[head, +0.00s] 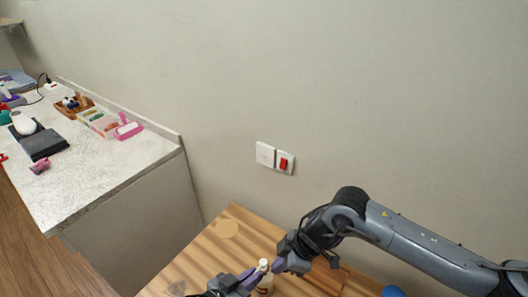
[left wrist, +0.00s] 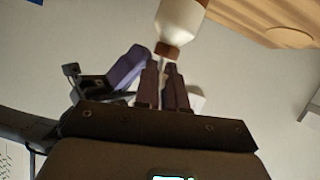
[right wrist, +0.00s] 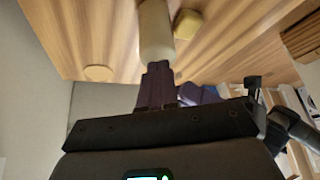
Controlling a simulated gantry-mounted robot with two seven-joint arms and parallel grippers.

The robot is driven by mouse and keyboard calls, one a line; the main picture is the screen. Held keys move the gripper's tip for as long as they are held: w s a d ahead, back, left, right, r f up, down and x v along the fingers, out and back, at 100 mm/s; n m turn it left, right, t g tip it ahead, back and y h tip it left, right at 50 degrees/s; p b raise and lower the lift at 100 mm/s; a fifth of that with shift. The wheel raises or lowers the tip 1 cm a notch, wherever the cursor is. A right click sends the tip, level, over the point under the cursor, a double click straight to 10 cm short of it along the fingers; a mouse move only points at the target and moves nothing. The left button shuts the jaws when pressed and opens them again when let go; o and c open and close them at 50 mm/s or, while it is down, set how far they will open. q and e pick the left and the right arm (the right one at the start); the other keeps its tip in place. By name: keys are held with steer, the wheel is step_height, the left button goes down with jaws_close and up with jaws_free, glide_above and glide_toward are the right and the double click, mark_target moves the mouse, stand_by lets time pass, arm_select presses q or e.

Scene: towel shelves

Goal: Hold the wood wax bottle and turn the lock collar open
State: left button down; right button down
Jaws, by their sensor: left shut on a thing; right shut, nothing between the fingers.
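The wood wax bottle (head: 265,285) is cream-white and stands at the near part of the wooden table. In the left wrist view its pale body (left wrist: 183,18) and brown collar (left wrist: 168,50) show at the fingertips. My left gripper (head: 259,269) is shut on the bottle at its collar end; its fingers hide the exact contact. My right gripper (head: 279,266) is shut and empty, close to the bottle's other side. In the right wrist view its fingertips overlap the bottle's body (right wrist: 156,30); I cannot tell whether they touch it.
The wooden table (head: 205,255) has a round pale disc (head: 227,228) and a blue object (head: 393,291) on it. A brown tray (head: 328,280) lies behind my right gripper. A wall switch (head: 284,162) is above. A cluttered counter (head: 105,175) stands at the left.

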steer(key=shift+f, duration=0.35)
steer(key=shift+a, duration=0.2)
stand_by(0.7)
arm_select(q)
steer(key=shift+s+d, duration=0.1)
arm_select(e)
steer(key=shift+w, duration=0.45)
steer(key=shift+d, duration=0.15)
stand_by(0.5)
steer(key=shift+d, duration=0.25)
step_height(320, 180, up, 6)
stand_by(0.5)
